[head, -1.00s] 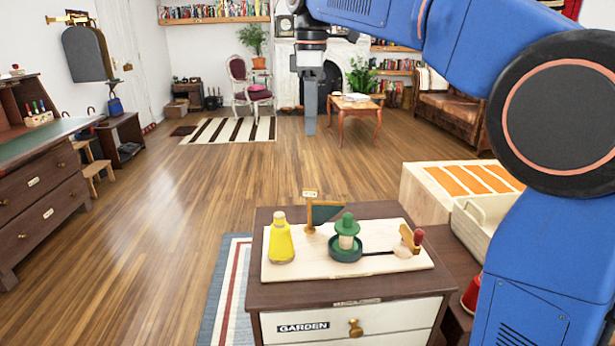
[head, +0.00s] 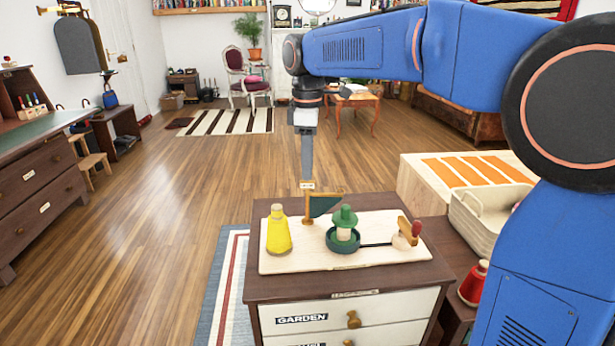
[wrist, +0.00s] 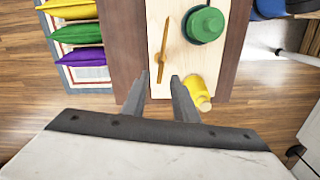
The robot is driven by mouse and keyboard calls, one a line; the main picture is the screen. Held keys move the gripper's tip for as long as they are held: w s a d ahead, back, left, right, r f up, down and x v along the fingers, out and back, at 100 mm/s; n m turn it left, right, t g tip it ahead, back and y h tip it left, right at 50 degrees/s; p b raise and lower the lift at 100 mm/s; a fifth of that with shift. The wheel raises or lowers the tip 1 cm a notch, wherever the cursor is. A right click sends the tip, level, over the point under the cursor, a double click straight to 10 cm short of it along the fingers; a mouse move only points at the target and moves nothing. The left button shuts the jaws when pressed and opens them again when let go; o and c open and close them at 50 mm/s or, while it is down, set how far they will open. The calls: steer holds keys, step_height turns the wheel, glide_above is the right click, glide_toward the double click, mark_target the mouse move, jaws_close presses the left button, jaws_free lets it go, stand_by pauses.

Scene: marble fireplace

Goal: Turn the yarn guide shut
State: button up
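A wooden board (head: 290,262) lies on top of a dark cabinet. Near its back edge stands a small wooden post with a swinging arm and a dark green panel (head: 320,205), which I take to be the yarn guide. From above, in the wrist view, the guide is a thin wooden bar (wrist: 164,45) running along the board. Contact cannot be told.
On the board, a yellow cone (head: 278,232) stands left and a green spool (head: 344,230) stands right of the guide. A red-handled wooden piece (head: 409,231) is at the right end. A beige tray (head: 482,222) and red cone (head: 474,283) are farther right.

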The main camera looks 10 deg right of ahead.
steer(key=shift+f, duration=1.8)
steer(key=shift+c, duration=0.4)
jaws_close()
